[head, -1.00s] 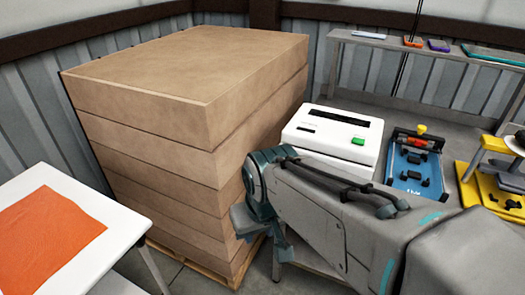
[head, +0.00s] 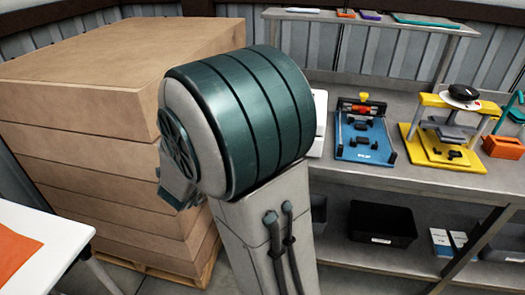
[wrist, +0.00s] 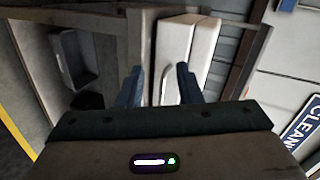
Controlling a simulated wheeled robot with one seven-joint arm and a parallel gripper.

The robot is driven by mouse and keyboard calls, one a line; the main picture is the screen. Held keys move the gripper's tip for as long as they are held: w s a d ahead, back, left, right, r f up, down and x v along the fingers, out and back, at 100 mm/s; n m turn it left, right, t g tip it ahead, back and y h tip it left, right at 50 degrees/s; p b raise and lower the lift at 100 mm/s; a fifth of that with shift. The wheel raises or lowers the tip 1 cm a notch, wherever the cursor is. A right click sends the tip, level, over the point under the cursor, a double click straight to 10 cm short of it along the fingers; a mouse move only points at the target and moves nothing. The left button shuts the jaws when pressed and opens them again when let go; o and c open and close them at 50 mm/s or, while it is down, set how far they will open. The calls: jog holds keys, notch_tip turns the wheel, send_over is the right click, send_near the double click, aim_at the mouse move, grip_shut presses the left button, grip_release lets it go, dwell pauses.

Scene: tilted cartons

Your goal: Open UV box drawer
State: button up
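The white UV box (wrist: 172,45) is ahead of my gripper in the wrist view. A pale curved handle (wrist: 166,86) on its near face lies between my fingers in the picture. My gripper (wrist: 158,72) is open, with one dark blue finger on each side of the handle. I cannot tell whether the fingers reach around the handle or stop short of it. In the head view only a white sliver of the UV box (head: 319,124) shows behind my arm. My gripper is hidden there by my arm.
Brown cartons (head: 100,125) are stacked left of my arm. A blue fixture (head: 366,140) and a yellow fixture (head: 445,135) stand on the grey bench right of the box. A black bin (head: 382,222) is on the lower shelf. A white table (head: 60,232) holds an orange sheet.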

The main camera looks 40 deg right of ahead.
jog(key=s+d+f+m+g+h, duration=0.1)
jog(key=s+d+m+g+h, duration=0.3)
jog(key=s+d+m+h, duration=0.15)
jog(key=shift+m, duration=0.25)
jog(key=x, duration=1.3)
jog(key=shift+w+f+b, duration=0.1)
jog(key=shift+f+b, duration=0.2)
jog(key=shift+f, duration=0.05)
grip_shut()
